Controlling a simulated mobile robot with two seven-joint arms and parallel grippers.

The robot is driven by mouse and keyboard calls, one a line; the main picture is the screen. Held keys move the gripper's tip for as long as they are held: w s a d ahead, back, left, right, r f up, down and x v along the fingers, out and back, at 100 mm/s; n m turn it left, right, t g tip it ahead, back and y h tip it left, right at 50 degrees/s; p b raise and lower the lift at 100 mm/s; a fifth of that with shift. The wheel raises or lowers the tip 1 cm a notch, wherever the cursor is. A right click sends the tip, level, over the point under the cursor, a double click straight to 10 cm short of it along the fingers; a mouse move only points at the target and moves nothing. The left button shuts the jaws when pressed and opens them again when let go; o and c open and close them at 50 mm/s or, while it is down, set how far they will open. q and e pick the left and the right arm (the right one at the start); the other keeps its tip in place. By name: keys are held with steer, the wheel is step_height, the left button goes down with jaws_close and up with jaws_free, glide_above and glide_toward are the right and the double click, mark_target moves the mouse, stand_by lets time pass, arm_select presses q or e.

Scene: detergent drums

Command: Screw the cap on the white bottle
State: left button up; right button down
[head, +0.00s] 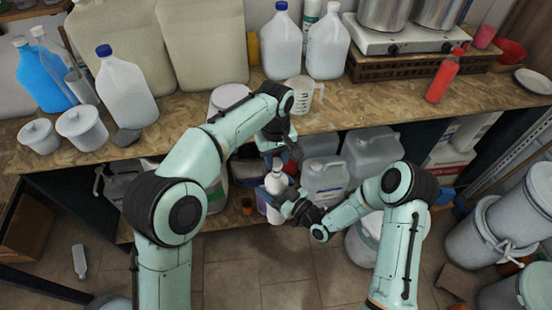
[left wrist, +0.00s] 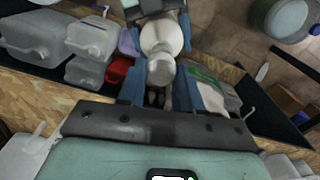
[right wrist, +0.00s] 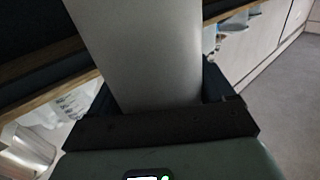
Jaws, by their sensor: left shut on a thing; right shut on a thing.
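The white bottle (head: 276,183) stands upright in front of the workbench, held in the air or on something I cannot make out. My right gripper (head: 276,192) is shut on its body, which fills much of the right wrist view (right wrist: 150,55). My left gripper (head: 278,158) is above the bottle, pointing down. In the left wrist view the pale cap (left wrist: 161,72) is between the left fingers, in line with the bottle's shoulder (left wrist: 161,34). The cap appears to be at the neck. The threads are hidden, so I cannot tell how tightly it sits.
The wooden workbench (head: 190,132) carries jugs, a measuring cup (head: 306,95) and a red bottle (head: 443,78). White canisters (head: 325,178) stand on the lower shelf close behind the bottle. Grey drums (head: 500,225) stand at right. The floor in front is mostly clear.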

mark_target(277, 183)
arm_select(q)
steer(key=shift+f, duration=0.85)
steer(key=shift+f, duration=0.55)
